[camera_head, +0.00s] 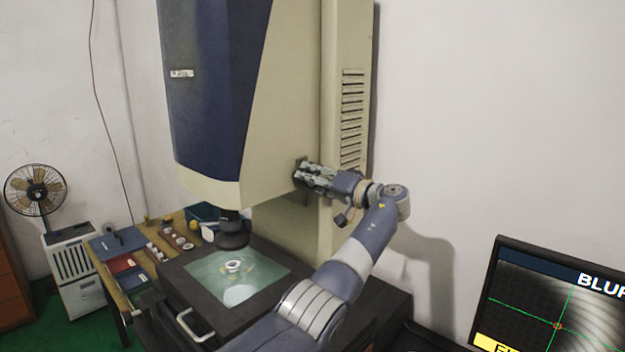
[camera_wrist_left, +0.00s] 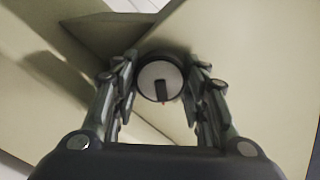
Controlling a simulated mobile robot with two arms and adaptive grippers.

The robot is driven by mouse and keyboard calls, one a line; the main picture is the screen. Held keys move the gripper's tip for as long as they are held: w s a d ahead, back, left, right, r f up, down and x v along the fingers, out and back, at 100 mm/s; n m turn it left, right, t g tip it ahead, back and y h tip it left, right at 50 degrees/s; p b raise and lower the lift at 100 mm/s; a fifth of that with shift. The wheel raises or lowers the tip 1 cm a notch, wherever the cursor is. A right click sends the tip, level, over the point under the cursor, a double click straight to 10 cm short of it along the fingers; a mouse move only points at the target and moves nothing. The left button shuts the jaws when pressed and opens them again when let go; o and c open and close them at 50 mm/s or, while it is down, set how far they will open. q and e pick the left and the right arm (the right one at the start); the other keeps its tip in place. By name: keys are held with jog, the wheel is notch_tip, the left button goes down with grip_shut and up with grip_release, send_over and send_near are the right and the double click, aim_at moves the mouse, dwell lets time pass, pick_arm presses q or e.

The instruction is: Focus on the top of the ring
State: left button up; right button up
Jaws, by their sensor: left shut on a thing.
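The white ring (camera_head: 233,266) lies on the lit glass stage (camera_head: 205,271) of the big measuring machine (camera_head: 285,110), below its dark lens (camera_head: 232,232). My left gripper (camera_head: 300,173) is at the side of the machine's column, shut on a round knob. In the left wrist view the knob (camera_wrist_left: 160,79) has a pale face with a dark mark and sits between the two fingers of the gripper (camera_wrist_left: 160,85). The monitor (camera_head: 555,300) at the right shows a grey blurred picture with green cross lines and the cut-off word "BLUR". My right gripper is not in view.
A wooden side table (camera_head: 150,255) at the left holds several small rings, a red tray (camera_head: 122,264) and a blue bin (camera_head: 203,214). A fan (camera_head: 36,188) stands on a white cabinet at the far left. My arm passes in front of the stage's right side.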

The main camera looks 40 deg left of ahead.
pick_arm(q)
jog(key=m, duration=0.2)
jog(key=shift+r+m+p, duration=0.2)
jog(key=shift+m+p, duration=0.15)
jog(key=shift+m, duration=0.05)
jog(key=m+p, duration=0.1)
jog(key=m, duration=0.1)
jog(key=shift+m, duration=0.4)
jog(key=m+p, duration=0.2)
jog(key=m, duration=0.1)
jog(key=shift+f+m+p, duration=0.2)
jog(key=shift+m+p, duration=0.95)
jog(key=shift+m, duration=0.85)
jog(key=o, duration=1.1)
jog(key=shift+w+f, duration=0.1)
jog(key=shift+f, duration=0.1)
jog(key=shift+d, duration=0.1)
jog(key=d, duration=1.1)
jog(key=shift+s+d, duration=0.2)
jog(key=shift+d, duration=0.2)
